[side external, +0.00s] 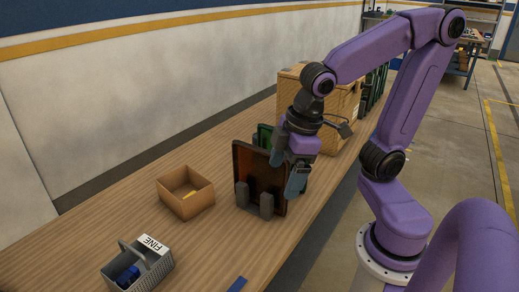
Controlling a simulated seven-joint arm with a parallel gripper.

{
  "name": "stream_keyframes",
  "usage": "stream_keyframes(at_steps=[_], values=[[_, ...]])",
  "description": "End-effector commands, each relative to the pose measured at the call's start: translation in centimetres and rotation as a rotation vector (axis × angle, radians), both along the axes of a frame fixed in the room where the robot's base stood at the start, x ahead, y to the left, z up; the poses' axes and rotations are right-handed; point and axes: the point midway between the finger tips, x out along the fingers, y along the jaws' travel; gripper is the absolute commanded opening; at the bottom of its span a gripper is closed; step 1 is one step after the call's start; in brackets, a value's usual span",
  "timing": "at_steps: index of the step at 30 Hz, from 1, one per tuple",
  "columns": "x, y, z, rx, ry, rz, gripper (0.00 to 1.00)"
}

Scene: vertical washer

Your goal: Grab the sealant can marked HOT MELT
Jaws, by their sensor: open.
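I cannot make out a can marked HOT MELT in the side external view. My gripper (288,172) is open and hangs low over the table, at the right edge of a dark brown panel (252,172). The panel stands upright in a dark grey holder (266,204). I cannot tell whether the fingers touch the panel. The panel and my arm hide part of the space behind them.
A grey basket (155,264) labelled FINE holds something blue at the front left. An open cardboard box (187,203) with a small yellow item stands behind it. A large wooden crate (340,105) stands farther back. The wooden table (85,225) is clear at left.

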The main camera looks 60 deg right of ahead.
Motion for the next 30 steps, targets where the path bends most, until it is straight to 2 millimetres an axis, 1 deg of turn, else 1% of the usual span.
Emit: stream_keyframes(at_steps=[1, 2, 5, 6, 8, 9, 11, 12, 14, 15, 17, 18, 20, 21, 23, 24, 26, 27, 30], values=[[1.5, -0.3, 0.0, 0.01, -0.031, -0.043, 0.93], [2.4, -0.5, 0.0, 0.017, -0.052, -0.065, 0.93], [6.1, -1.5, 0.1, 0.045, -0.138, -0.153, 0.93], [7.7, -2.2, 0.2, 0.056, -0.177, -0.192, 0.93], [10.4, -3.5, 0.4, 0.075, -0.242, -0.253, 0.93], [12.2, -4.5, 0.6, 0.086, -0.287, -0.292, 0.93], [14.7, -6.4, 0.8, 0.103, -0.353, -0.347, 0.93], [16.3, -7.7, 1.0, 0.114, -0.395, -0.379, 0.93], [18.4, -9.7, 1.3, 0.13, -0.454, -0.424, 0.93], [19.7, -11.2, 1.4, 0.141, -0.493, -0.449, 0.93], [21.3, -13.6, 1.7, 0.157, -0.546, -0.485, 0.93], [22.3, -15.2, 1.8, 0.167, -0.578, -0.505, 0.93], [23.4, -17.7, 1.9, 0.185, -0.623, -0.535, 0.93], [24.1, -19.3, 1.9, 0.196, -0.651, -0.551, 0.93], [24.8, -21.9, 2.0, 0.216, -0.689, -0.575, 0.93], [25.1, -23.6, 2.0, 0.23, -0.712, -0.588, 0.93], [25.2, -26.1, 1.9, 0.254, -0.742, -0.607, 0.93], [25.2, -27.8, 1.8, 0.271, -0.76, -0.619, 0.93], [24.6, -31.6, 1.5, 0.319, -0.795, -0.645, 0.93]])
